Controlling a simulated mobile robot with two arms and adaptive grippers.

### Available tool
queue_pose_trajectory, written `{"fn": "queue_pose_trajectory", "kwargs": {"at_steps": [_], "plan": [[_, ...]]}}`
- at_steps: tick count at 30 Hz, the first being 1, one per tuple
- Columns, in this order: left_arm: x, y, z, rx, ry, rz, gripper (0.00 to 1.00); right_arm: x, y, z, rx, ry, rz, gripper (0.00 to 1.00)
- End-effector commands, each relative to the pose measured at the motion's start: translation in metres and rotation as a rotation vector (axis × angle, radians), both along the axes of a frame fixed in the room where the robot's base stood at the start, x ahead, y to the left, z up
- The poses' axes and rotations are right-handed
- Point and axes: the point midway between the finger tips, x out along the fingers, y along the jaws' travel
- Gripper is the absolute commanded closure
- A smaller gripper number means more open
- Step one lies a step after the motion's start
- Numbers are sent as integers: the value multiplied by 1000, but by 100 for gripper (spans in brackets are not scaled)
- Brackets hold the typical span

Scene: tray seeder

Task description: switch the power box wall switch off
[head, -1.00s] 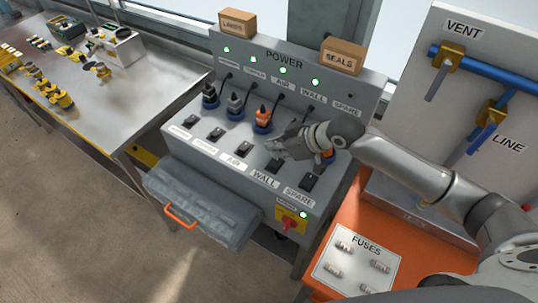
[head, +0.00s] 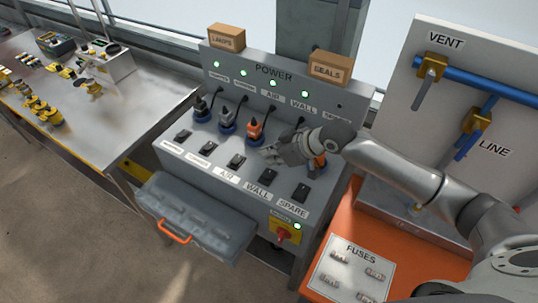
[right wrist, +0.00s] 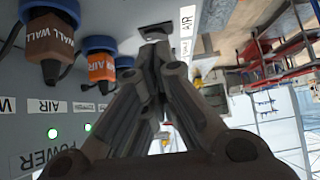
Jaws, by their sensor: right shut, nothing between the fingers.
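The grey power box (head: 297,76) stands in the middle of the head view, with a row of dark rocker switches on its sloped front. The wall switch (head: 268,174) is above the WALL label (head: 258,192), between the AIR switch (head: 236,160) and the SPARE switch (head: 300,191). The WALL lamp (head: 305,94) glows green. My right gripper (head: 268,154) is shut and empty, just behind the wall switch and apart from it in the head view. In the right wrist view its fingertips (right wrist: 155,52) point towards the AIR switch (right wrist: 155,30). My left gripper is not in view.
Several plugs stand in sockets behind the switches, including an orange AIR plug (head: 254,129). A grey case (head: 200,215) sits in front. A red rotary switch (head: 284,235) is at the lower right. An orange cabinet (head: 340,222) and valve panel (head: 400,100) stand right.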

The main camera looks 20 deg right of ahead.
Motion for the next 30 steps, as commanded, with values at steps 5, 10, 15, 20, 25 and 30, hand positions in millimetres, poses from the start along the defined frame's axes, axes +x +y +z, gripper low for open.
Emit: {"fn": "queue_pose_trajectory", "kwargs": {"at_steps": [5, 10, 15, 20, 25, 30], "plan": [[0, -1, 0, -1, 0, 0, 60, -15, -17, 22, -4, -4, 1, 100], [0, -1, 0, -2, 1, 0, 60, -34, -36, 48, -5, -2, -1, 100], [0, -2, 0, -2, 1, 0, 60, -48, -50, 67, -4, 0, 0, 100], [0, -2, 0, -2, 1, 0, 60, -55, -56, 78, -2, 0, 0, 100], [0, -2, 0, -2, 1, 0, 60, -57, -57, 81, -1, 0, 1, 100], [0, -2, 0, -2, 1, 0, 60, -57, -57, 80, 0, -1, 1, 100]]}}
